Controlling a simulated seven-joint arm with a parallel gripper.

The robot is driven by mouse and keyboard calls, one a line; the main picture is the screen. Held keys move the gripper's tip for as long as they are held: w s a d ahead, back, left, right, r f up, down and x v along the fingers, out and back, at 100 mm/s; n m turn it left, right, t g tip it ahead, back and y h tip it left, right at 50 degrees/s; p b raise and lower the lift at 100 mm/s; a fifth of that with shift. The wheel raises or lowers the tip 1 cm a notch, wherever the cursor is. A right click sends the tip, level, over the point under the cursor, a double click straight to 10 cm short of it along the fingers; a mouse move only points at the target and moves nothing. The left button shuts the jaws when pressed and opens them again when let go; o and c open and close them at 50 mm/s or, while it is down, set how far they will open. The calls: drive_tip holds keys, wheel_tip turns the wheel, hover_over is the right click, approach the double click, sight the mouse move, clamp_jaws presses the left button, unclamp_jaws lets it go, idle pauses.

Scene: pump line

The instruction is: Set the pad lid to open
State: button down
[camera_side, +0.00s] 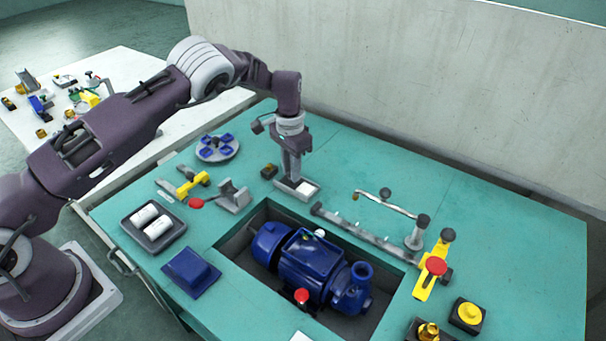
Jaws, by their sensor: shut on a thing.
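The pad box (311,194) is a small shallow grey tray with a white pad (305,188) in it, on the teal bench behind the sunken bay. My gripper (291,153) points down over the left back side of this box. It is shut on the pad lid (292,170), which seems to be the grey upright piece at the fingers. The white pad shows to the right of the fingers, so the box looks uncovered there. The fingers hide much of the lid, and its exact angle and hinge cannot be made out.
A blue pump (312,261) sits in the sunken bay in front. A small dark block (269,171) and a grey bracket (233,196) stand to the left. A rail (362,234) and a bent pipe (385,203) lie to the right. The bench behind the box is clear.

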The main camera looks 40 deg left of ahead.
sight(287, 178)
drive_tip(key=shift+w+a, duration=0.1)
drive_tip(key=shift+a, duration=0.8)
drive_tip(key=c, duration=1.3)
unclamp_jaws()
drive_tip(key=shift+o, duration=0.2)
drive_tip(key=shift+d+r, duration=0.1)
wheel_tip(287, 178, up, 7)
